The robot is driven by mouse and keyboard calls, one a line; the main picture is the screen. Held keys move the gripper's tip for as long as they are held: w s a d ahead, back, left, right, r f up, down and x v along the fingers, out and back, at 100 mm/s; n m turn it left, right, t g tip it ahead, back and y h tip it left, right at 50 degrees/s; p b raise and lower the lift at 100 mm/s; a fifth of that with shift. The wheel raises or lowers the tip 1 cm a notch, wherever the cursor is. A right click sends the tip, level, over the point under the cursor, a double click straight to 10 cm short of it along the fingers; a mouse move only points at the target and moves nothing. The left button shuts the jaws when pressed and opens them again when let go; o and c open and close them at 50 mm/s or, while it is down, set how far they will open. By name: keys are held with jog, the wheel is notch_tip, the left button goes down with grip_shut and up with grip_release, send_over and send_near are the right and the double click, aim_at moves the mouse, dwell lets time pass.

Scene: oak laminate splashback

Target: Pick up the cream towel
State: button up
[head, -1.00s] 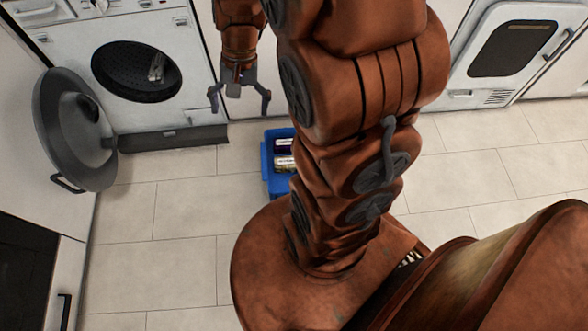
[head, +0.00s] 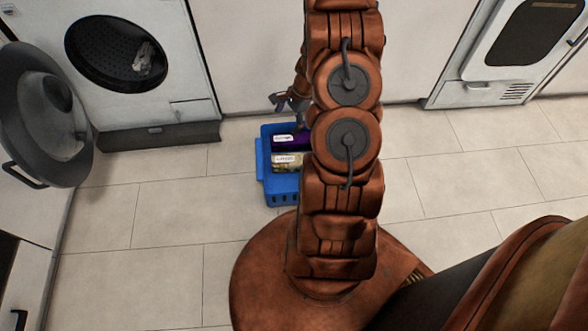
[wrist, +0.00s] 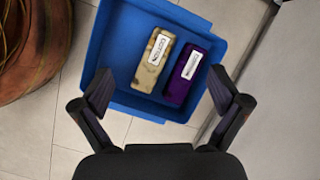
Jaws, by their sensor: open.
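The cream towel (wrist: 153,60), a mottled cream bundle with a white label, lies in a blue basket (wrist: 105,45). A purple bundle (wrist: 186,75) with a similar label lies beside it on the right. In the head view the cream towel (head: 285,162) is nearer to my base than the purple bundle (head: 287,139). My gripper (wrist: 160,90) is open and empty, with its fingers spread wide over the near side of the basket. In the head view my gripper (head: 290,105) is at the basket's far edge, partly hidden by my arm.
A washer with an open round door (head: 45,115) and a whitish item in its drum (head: 142,60) stands at the left. A white appliance (head: 510,60) stands at the right. White cabinet fronts (head: 250,60) run behind the basket. The tiled floor around is clear.

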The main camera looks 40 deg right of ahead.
aim_at(294, 162)
jog(key=s+d+f+m+b, duration=0.1)
jog(key=d+f+b, duration=0.1)
jog(key=f, duration=0.5)
jog(key=s+d+f+m+b, duration=0.2)
jog(key=d+f, duration=0.1)
jog(key=f, duration=0.4)
jog(key=s+d+f+m+b, duration=0.1)
jog(key=d+f+m+b, duration=0.1)
jog(key=f, duration=0.6)
jog(key=shift+s+d+t+h+b, duration=0.3)
jog(key=shift+d+t+b, duration=0.1)
jog(key=shift+f+m, duration=0.25)
jog(key=shift+m, duration=0.05)
jog(key=shift+b+x, duration=0.4)
jog(key=shift+x, duration=0.45)
jog(key=shift+a+b+x, duration=0.2)
jog(key=shift+b+x, duration=0.6)
jog(key=shift+x, duration=0.6)
jog(key=shift+a+b+x, duration=0.25)
jog(key=shift+b+x, duration=0.55)
jog(key=shift+x, duration=0.6)
jog(key=shift+w+r, duration=0.15)
jog(key=shift+r, duration=0.05)
jog(key=c, duration=1.4)
